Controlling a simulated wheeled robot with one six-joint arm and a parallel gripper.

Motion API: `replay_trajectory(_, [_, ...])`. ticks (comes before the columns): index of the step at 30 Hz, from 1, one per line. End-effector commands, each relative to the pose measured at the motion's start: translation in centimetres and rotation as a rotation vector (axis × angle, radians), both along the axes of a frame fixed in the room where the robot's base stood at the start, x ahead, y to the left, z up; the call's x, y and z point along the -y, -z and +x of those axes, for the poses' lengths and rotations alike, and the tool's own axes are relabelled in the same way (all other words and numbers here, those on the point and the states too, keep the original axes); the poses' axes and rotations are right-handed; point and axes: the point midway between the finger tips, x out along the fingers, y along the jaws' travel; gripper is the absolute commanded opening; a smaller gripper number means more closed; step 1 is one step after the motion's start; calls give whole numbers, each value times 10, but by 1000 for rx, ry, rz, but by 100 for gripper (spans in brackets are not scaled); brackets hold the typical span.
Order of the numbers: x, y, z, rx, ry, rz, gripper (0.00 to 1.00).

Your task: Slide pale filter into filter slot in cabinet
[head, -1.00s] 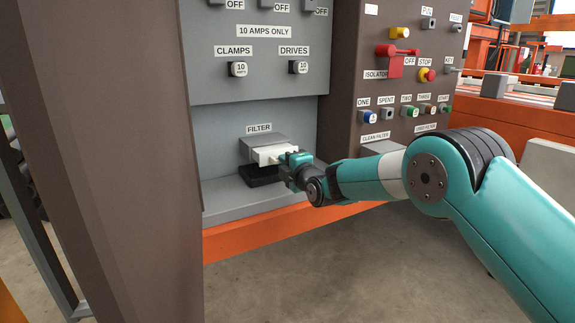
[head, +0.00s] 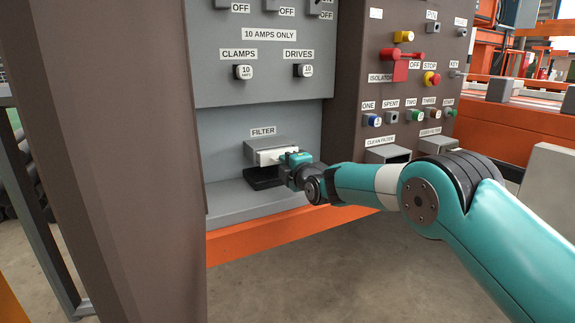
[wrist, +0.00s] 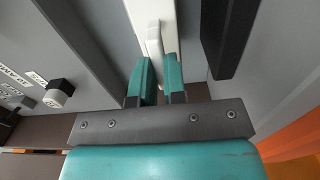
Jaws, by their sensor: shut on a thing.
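The pale filter (head: 272,156) is a white block at the mouth of the filter slot (head: 282,143), a grey housing under the FILTER label in the cabinet. Its far end is hidden inside the housing, and its front part sticks out a little. My gripper (head: 289,160) is at the filter's front end. In the wrist view my gripper (wrist: 159,75) has its teal fingers shut on the narrow handle of the pale filter (wrist: 150,12). How deep the filter sits cannot be told exactly.
To the right is a brown panel with buttons, a red isolator handle (head: 402,64) and a CLEAN FILTER holder (head: 388,154). Fuse knobs (head: 243,72) sit above.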

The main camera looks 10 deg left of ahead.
Motion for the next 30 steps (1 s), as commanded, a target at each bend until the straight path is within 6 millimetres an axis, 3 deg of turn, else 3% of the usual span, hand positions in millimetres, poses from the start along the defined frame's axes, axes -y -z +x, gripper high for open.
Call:
replay_trajectory(28, [-14, 0, 20, 2, -1, 1, 0])
replay_trajectory(30, [-14, -1, 20, 2, -1, 1, 23])
